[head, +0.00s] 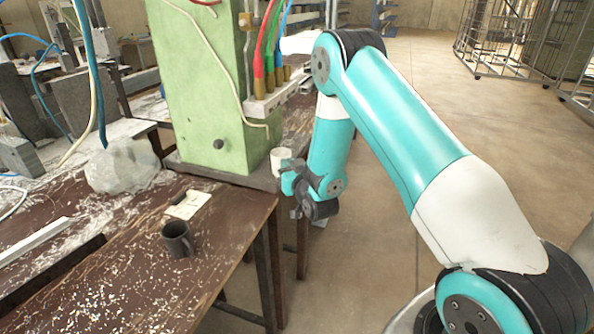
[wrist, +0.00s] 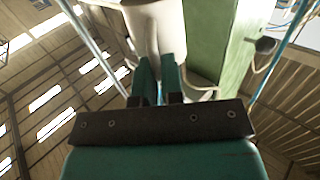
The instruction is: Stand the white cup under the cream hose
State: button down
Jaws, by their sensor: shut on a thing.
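The white cup (head: 280,157) is at the lower right corner of the green column in the head view. My gripper (head: 288,170) is shut on it. In the wrist view the two fingers (wrist: 160,80) meet the white cup (wrist: 157,28), which is cut off by the top edge. Whether the cup touches the ledge below it I cannot tell. A thin cream hose (head: 213,45) runs down across the front of the green column, and its lower part curls near the column's right side, left of and above the cup.
The green column (head: 195,100) stands on a dark base plate. Red, green and blue hoses (head: 270,60) enter a block beside it. A dark mug (head: 177,239), a paper note (head: 188,204) and a clear plastic bag (head: 122,165) are on the brown table.

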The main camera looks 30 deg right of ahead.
aim_at(273, 162)
jog(key=w+a+p, duration=0.1)
jog(key=p, duration=0.1)
jog(key=w+p, duration=0.1)
jog(key=p, duration=0.2)
jog(key=shift+w+a+r, duration=0.25)
jog(key=shift+a+r, duration=0.05)
jog(key=shift+a, duration=0.1)
jog(key=shift+w+a+f+p, duration=0.15)
jog(key=shift+w+a+p, duration=0.1)
jog(key=shift+p, duration=1.1)
jog(key=shift+s+f+b, duration=0.15)
jog(key=shift+f+b, duration=0.3)
jog(key=c, duration=1.2)
grip_release()
jog(key=shift+o, duration=0.2)
jog(key=shift+s, duration=0.1)
